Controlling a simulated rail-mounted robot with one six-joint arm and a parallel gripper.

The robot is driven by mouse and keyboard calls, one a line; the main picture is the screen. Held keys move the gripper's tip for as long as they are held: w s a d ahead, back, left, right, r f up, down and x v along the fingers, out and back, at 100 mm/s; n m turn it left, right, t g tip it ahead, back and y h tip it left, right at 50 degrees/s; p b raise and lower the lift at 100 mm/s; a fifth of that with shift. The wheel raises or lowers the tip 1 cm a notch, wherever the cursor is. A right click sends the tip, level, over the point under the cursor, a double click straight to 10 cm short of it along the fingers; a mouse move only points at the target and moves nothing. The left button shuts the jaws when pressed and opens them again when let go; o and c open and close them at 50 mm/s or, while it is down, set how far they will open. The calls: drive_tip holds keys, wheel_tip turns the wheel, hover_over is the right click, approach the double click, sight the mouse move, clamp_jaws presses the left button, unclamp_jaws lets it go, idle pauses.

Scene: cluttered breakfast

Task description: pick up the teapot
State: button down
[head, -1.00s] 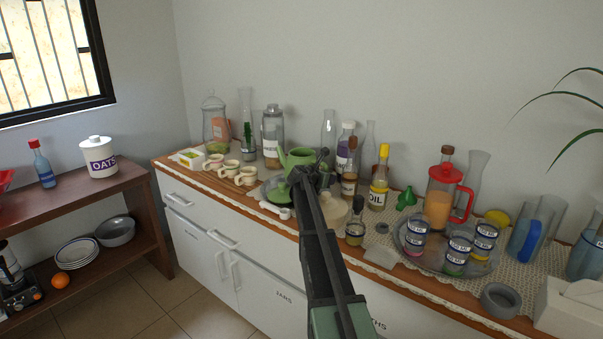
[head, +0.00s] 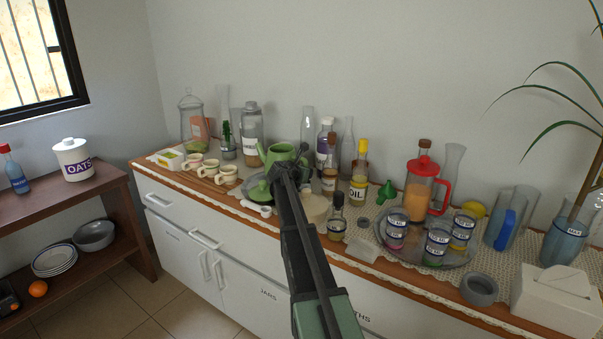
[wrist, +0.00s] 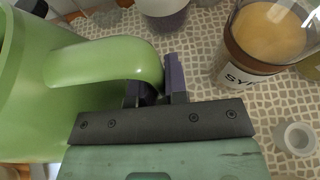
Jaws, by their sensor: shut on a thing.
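The green teapot (head: 278,153) stands at the back of the counter, its spout pointing left in the head view. In the wrist view its green body (wrist: 30,95) fills the left side and its curved handle (wrist: 110,62) reaches right to my jaws. My gripper (wrist: 158,88) is shut on the handle's outer end. In the head view my gripper (head: 292,172) covers the teapot's lower right side, and the teapot's base is hidden. I cannot tell whether it is lifted.
A syrup bottle (wrist: 255,45) stands close right of my jaws in the wrist view. Cream cups (head: 226,174) are left of the teapot. An oil bottle (head: 359,178) and a tray (head: 455,258) of jars stand to the right. The counter is crowded.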

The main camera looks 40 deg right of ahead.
wheel_tip(320, 180, up, 20)
drive_tip(key=p, duration=1.9)
drive_tip(key=shift+f, duration=0.2)
drive_tip(key=c, duration=1.7)
unclamp_jaws()
clamp_jaws()
drive_tip(key=shift+f, duration=0.15)
